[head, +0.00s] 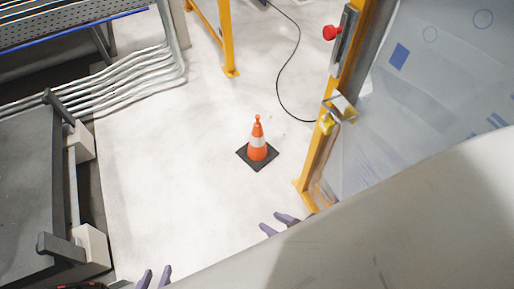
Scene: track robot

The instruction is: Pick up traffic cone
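An orange traffic cone (257,141) with a white band stands upright on a dark square base (245,154) on the pale floor, near the middle of the head view. My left gripper (155,278) shows only its purple fingertips at the bottom edge, lower left of the cone. The fingertips are apart with nothing between them. My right gripper (278,224) shows its purple fingertips below the cone, apart and empty. Neither gripper touches the cone. The rest of both grippers is hidden or out of frame.
A yellow post (317,165) with a red button (331,32) and a transparent panel (420,95) stands right of the cone. A black cable (280,92) lies behind it. Grey pipes (140,85) and a dark platform (25,190) are on the left. The floor around the cone is clear.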

